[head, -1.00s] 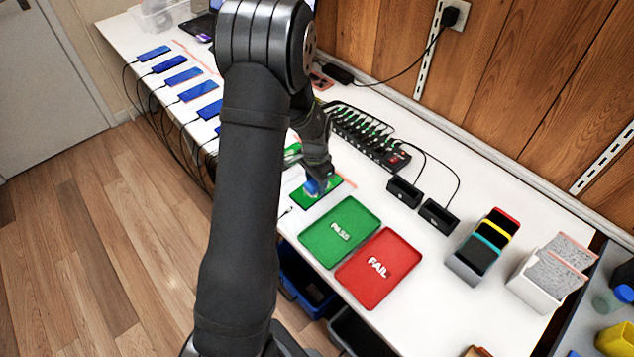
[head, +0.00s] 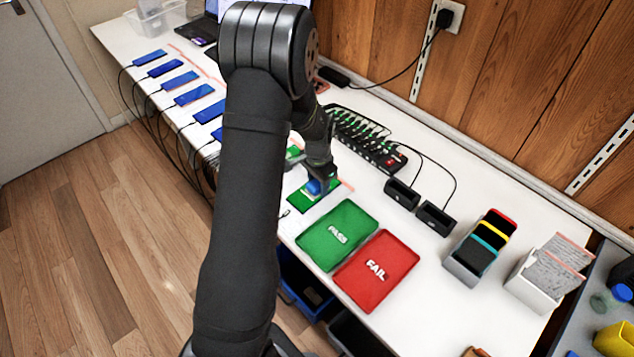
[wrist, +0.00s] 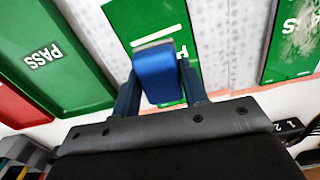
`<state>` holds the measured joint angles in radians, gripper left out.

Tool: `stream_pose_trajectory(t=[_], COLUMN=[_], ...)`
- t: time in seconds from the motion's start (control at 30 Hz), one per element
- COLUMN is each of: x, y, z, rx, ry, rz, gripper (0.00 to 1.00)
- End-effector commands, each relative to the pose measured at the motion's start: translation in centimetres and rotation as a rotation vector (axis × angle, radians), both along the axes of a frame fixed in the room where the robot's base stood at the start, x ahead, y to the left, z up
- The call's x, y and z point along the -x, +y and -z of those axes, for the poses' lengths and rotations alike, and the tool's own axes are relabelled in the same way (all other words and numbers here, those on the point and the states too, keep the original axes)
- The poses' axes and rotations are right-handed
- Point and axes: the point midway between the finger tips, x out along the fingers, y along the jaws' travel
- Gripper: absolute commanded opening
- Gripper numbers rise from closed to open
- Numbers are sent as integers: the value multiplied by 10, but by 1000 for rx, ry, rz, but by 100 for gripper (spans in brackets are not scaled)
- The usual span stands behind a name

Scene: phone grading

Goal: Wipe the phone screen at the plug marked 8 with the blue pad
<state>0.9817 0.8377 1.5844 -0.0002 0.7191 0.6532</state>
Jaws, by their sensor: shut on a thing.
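My gripper (wrist: 160,95) is shut on the blue pad (wrist: 155,72), held between its two fingers. In the head view the pad (head: 316,187) is over the right part of a phone with a green screen (head: 302,201). That phone also shows in the wrist view (wrist: 135,15), partly hidden by the pad. The pad looks on or just above the screen; exact contact is hard to tell. Another green-screened phone (wrist: 298,40) lies to the right in the wrist view, with partial white lettering. Plug numbers are not readable.
The green PASS tray (head: 313,250) and red FAIL tray (head: 350,285) lie near the phone. A power strip (head: 378,152) and two black holders (head: 402,193) stand behind. Several blue-screened phones (head: 194,94) lie at left. A rack of coloured-edged pads (head: 462,265) stands at right.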

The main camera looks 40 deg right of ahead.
Motion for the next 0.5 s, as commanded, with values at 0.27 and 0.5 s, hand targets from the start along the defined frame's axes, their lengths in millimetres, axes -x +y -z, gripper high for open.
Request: stream_pose_trajectory(t=[0.27,0.5], x=[-26,-29], y=[1,1], z=[1,-25], rx=[0,1], ry=[0,-1], rz=[0,1], gripper=[22,22])
